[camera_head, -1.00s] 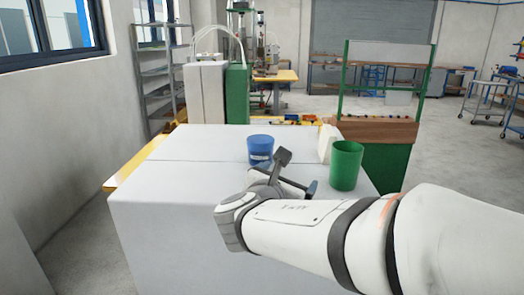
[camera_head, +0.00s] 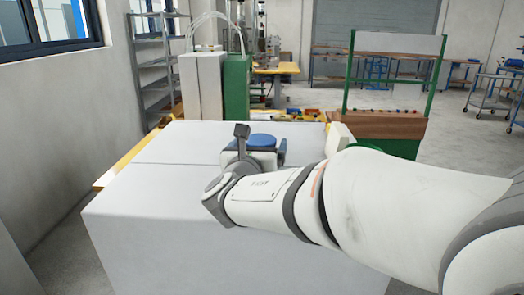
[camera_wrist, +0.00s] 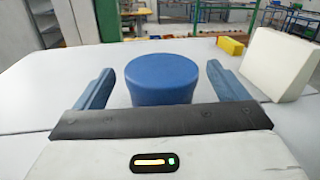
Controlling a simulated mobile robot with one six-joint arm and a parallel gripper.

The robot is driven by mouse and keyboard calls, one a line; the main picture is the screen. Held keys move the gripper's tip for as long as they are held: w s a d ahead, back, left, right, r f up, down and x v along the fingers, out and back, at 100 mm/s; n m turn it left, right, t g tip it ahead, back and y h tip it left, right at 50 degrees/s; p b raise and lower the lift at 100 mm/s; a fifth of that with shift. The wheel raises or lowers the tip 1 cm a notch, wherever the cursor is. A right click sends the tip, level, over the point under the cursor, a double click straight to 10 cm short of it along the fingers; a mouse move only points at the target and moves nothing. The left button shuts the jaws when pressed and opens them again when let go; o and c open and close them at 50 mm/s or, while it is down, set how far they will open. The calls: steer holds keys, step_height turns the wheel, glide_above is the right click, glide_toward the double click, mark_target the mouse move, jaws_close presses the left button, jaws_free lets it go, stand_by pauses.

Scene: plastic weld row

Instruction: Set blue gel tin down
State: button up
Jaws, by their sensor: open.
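The blue gel tin (camera_head: 262,141) stands upright on the white worktop (camera_head: 140,205), towards its far side. My gripper (camera_head: 260,152) is beside it and hides most of its body in the head view. In the wrist view the tin (camera_wrist: 162,80) is between the two blue fingers of my open gripper (camera_wrist: 160,70). A gap shows between the tin and each finger. The lower edge of the tin is partly hidden by the gripper's dark front edge.
A white block (camera_wrist: 278,62) stands right of the tin. A yellow block (camera_wrist: 230,46) lies behind it. The left part of the worktop is clear. A green-framed bench (camera_head: 385,125) stands beyond, on the right.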

mark_target(262, 136)
steer(key=shift+w+d, duration=0.2)
steer(key=shift+w, duration=0.6)
steer(key=shift+w+d, duration=0.15)
steer(key=shift+w, duration=0.6)
steer(key=shift+c, duration=0.2)
steer(key=c, duration=1.2)
steer(key=shift+r, duration=0.1)
steer(key=shift+c, duration=0.6)
